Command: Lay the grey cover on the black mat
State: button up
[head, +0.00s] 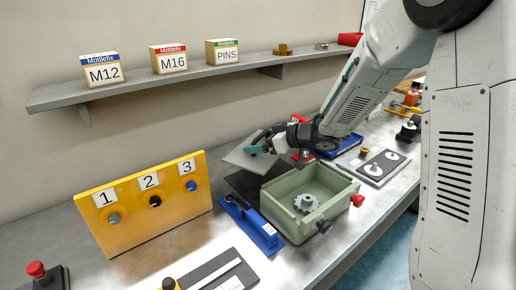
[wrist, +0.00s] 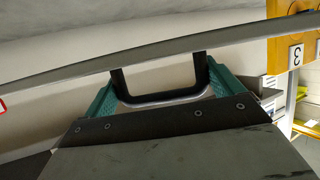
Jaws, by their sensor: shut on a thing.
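The grey cover (head: 243,157) is a thin flat plate held in the air at the left of the green box, above the black mat. In the wrist view the cover (wrist: 160,57) shows nearly edge-on, with its black handle (wrist: 160,101) between my teal fingers. My gripper (head: 262,146) is shut on this handle; it also shows in the wrist view (wrist: 160,97). The black mat (head: 243,182) lies on the bench below the cover, which partly hides it. The cover looks apart from the mat.
A blue fixture (head: 252,225) is in front of the mat. A yellow numbered panel (head: 148,222) stands left. A shelf (head: 200,75) with boxes runs above.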

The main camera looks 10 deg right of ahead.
jog(key=shift+d+f, duration=0.15)
jog(key=shift+f, duration=0.65)
jog(key=shift+d+f, duration=0.1)
jog(key=shift+f, duration=0.7)
jog(key=shift+f, duration=0.1)
jog(key=o, duration=1.1)
jog(key=shift+f, duration=0.1)
